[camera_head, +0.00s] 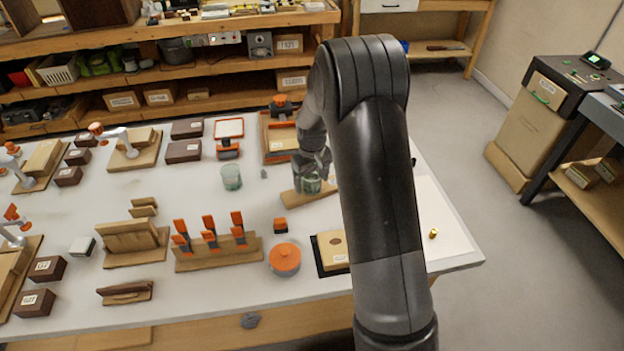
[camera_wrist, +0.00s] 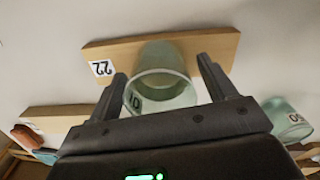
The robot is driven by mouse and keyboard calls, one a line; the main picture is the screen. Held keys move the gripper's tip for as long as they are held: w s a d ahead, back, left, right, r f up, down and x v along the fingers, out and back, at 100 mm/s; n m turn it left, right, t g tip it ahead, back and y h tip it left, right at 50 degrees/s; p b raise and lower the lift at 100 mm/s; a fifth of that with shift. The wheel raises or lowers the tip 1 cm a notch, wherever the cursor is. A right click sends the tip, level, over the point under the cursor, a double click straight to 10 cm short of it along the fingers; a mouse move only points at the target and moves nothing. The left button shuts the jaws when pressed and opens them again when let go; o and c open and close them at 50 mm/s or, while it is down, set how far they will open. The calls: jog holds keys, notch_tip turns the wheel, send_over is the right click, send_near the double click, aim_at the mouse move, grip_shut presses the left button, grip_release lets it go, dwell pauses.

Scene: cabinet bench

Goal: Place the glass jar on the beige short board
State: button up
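The glass jar (camera_wrist: 165,88), pale green and clear with a label, stands upright on the beige short board (camera_wrist: 215,45) in the wrist view. The board bears a "22" tag. My gripper (camera_wrist: 162,68) has one finger on each side of the jar, with small gaps seeming to show beside the glass. In the head view the jar (camera_head: 311,184) and the board (camera_head: 297,198) are under my gripper (camera_head: 314,174), partly hidden by my arm. Whether the jar's base touches the board is hard to see.
A second green glass jar (camera_head: 231,177) stands left of the board; it also shows in the wrist view (camera_wrist: 285,118). A small grey piece (camera_head: 264,173) lies between. An orange-topped block (camera_head: 280,225) and a round orange-lidded container (camera_head: 285,259) are nearer the front. A tray fixture (camera_head: 281,135) stands behind.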

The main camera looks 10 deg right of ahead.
jog(key=shift+r, duration=0.15)
jog(key=s+r+m+t, duration=0.1)
jog(key=s+r, duration=0.3)
jog(key=r, duration=0.6)
jog(key=s+r, duration=0.3)
jog(key=r, duration=0.8)
jog(key=s+d+r+m+t, duration=0.1)
jog(key=s+r+t, duration=0.1)
jog(key=s, duration=1.1)
jog(key=s+d+r+m+t, duration=0.1)
jog(key=s+r, duration=0.3)
jog(key=s, duration=0.9)
jog(key=shift+r+m+t, duration=0.15)
jog(key=shift+m+t, duration=0.65)
